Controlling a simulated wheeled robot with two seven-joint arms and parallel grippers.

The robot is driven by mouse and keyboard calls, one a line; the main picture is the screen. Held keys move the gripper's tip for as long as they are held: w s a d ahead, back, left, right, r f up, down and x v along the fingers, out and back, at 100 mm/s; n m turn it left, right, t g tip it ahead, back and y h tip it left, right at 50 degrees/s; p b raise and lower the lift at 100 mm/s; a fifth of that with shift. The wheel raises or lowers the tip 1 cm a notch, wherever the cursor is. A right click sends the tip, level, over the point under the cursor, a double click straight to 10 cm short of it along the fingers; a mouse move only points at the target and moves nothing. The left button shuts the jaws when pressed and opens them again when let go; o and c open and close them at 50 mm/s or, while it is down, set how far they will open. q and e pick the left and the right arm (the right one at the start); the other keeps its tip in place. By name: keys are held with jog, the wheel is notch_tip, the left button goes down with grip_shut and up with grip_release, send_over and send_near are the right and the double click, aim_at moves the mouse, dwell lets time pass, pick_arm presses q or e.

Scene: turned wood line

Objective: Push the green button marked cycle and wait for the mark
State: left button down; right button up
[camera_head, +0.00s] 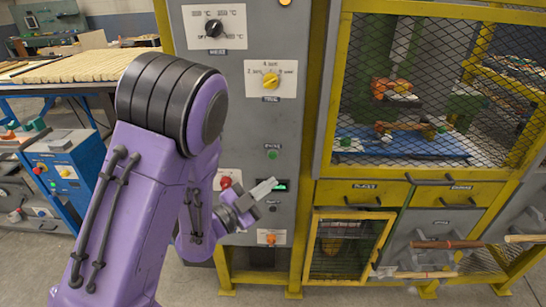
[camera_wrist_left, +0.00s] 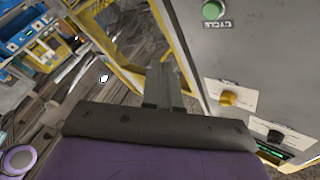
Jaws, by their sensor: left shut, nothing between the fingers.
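A grey control panel (camera_head: 290,120) stands in the middle of the head view, with a round green button (camera_head: 272,154) on it. The small label above that button is too small to read. In the wrist view, a green button (camera_wrist_left: 213,10) shows at the top edge with the word CYCLE below it. My left gripper (camera_head: 262,188) is shut and empty, below the green button in the head view. Its fingers also show in the wrist view (camera_wrist_left: 162,85), left of the button and apart from it in the picture. My right gripper is not in view.
A black knob (camera_head: 213,28) and a yellow knob (camera_head: 271,80) sit above the button. A red button (camera_head: 225,182), a green-lit display (camera_head: 280,185) and an orange control (camera_head: 270,239) are lower. A yellow-framed mesh cage (camera_head: 430,90) stands right, a blue cabinet (camera_head: 68,170) left.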

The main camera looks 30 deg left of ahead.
aim_at(273, 156)
pick_arm(q)
jog(key=shift+w+a+p, duration=0.25)
jog(key=shift+w+a, duration=0.45)
jog(key=shift+w, duration=0.5)
jog(key=shift+w+a+p, duration=0.3)
jog(key=shift+w+a, duration=0.45)
jog(key=shift+w, duration=0.45)
jog(key=shift+w+a+p, duration=0.25)
jog(key=shift+w+a, duration=0.45)
jog(key=shift+w, duration=0.5)
jog(key=shift+w+a, duration=0.25)
jog(key=shift+w, duration=0.1)
